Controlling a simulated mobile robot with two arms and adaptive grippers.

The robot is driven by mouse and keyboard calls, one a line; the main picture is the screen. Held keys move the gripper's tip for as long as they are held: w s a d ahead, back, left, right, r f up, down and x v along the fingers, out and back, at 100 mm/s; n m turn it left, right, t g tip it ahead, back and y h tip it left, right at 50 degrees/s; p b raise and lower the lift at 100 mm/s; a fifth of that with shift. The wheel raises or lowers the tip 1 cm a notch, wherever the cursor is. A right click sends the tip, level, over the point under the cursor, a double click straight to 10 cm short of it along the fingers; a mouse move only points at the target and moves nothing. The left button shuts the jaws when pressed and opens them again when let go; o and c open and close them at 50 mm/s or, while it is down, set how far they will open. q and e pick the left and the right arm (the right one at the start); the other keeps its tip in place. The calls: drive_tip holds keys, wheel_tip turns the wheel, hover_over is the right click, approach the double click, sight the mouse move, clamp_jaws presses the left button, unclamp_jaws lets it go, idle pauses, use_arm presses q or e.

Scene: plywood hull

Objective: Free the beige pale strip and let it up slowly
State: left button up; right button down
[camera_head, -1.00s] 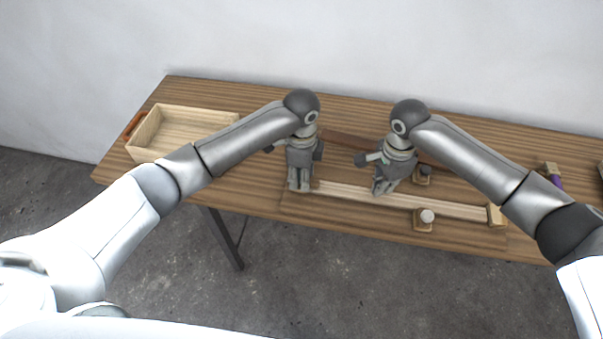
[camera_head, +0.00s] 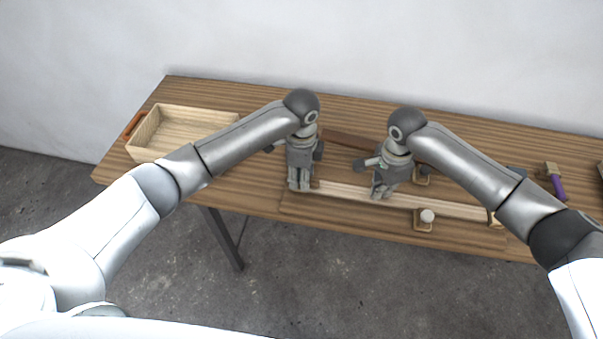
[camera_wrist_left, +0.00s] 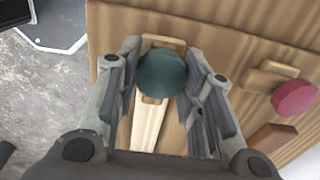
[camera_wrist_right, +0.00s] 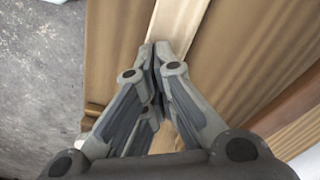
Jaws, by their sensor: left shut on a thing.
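The beige pale strip (camera_head: 345,194) lies along the front of the board on the table. It also shows in the left wrist view (camera_wrist_left: 149,128) and the right wrist view (camera_wrist_right: 178,22). My left gripper (camera_head: 299,186) is at the strip's left end. In the left wrist view its fingers are shut on a dark green round knob (camera_wrist_left: 162,74) of a wooden clamp block (camera_wrist_left: 163,43) over the strip. My right gripper (camera_head: 381,193) is over the strip's middle. Its fingertips (camera_wrist_right: 160,48) are together at the strip; I cannot tell whether they touch it.
A clamp block with a white knob (camera_head: 427,216) stands at the strip's front. A dark-knobbed block (camera_head: 425,171) is behind. A dark brown strip (camera_head: 347,139) lies further back. A red knob (camera_wrist_left: 295,97) shows beside the left gripper. A wooden tray (camera_head: 147,133) stands left, a purple-handled tool (camera_head: 558,187) right.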

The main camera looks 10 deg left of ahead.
drive_tip(key=shift+f, duration=0.35)
use_arm(q)
drive_tip(key=shift+m, duration=1.4)
drive_tip(key=shift+r, duration=0.1)
drive_tip(key=shift+m, duration=1.4)
drive_tip(key=shift+m, duration=1.4)
use_arm(e)
drive_tip(key=shift+f, duration=0.1)
